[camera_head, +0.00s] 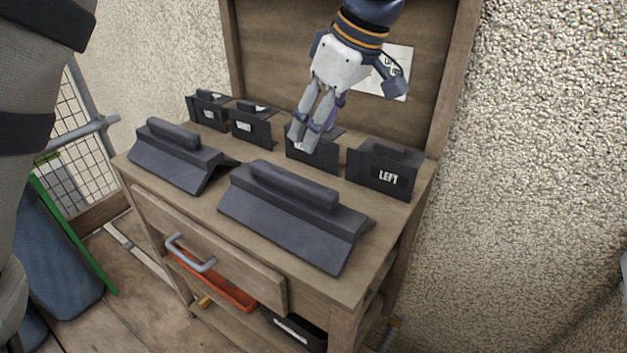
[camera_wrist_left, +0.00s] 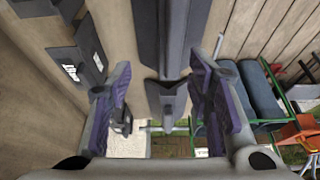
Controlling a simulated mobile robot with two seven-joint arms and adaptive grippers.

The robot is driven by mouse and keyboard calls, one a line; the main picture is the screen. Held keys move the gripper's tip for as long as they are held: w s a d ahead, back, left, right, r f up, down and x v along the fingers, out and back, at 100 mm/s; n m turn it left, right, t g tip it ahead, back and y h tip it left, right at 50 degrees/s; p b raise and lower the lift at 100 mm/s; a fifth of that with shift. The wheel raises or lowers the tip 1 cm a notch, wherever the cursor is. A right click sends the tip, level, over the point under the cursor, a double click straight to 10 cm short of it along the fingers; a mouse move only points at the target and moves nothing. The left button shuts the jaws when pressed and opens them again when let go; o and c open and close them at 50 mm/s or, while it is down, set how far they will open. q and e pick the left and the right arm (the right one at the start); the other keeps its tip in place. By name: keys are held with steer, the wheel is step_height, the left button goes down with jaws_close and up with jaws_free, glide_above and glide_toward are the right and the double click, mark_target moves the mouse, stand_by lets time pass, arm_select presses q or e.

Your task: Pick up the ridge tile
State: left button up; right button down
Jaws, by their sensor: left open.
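Two long dark grey ridge tiles, each with a raised rounded bar along its top, lie on the wooden bench: one at the front left (camera_head: 172,160), one at the front right (camera_head: 295,220). My left gripper (camera_head: 304,138) points down in front of the back row of smaller dark pieces, behind the front right tile. In the left wrist view my left gripper (camera_wrist_left: 160,68) is open and empty. A long dark ridge piece (camera_wrist_left: 172,45) shows beyond its fingers, in line with the gap; I cannot tell which one it is. My right gripper is not in view.
Several small labelled dark pieces stand along the back; the rightmost (camera_head: 382,170) reads "LEFT". A paper sheet (camera_head: 398,80) hangs on the wooden backboard (camera_head: 280,40). A drawer with a grey handle (camera_head: 190,252) is below. A rough wall (camera_head: 530,150) rises at the right.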

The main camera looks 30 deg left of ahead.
mark_target(291, 175)
arm_select(q)
steer(key=s+f, duration=0.1)
steer(key=a+f, duration=0.1)
steer(key=f, duration=0.1)
steer(key=shift+s+a, duration=0.2)
steer(key=shift+s, duration=0.15)
steer(key=x, duration=0.8)
steer(key=shift+s+d, duration=0.1)
steer(key=shift+s, duration=0.15)
jaws_close()
steer(key=shift+r, duration=0.1)
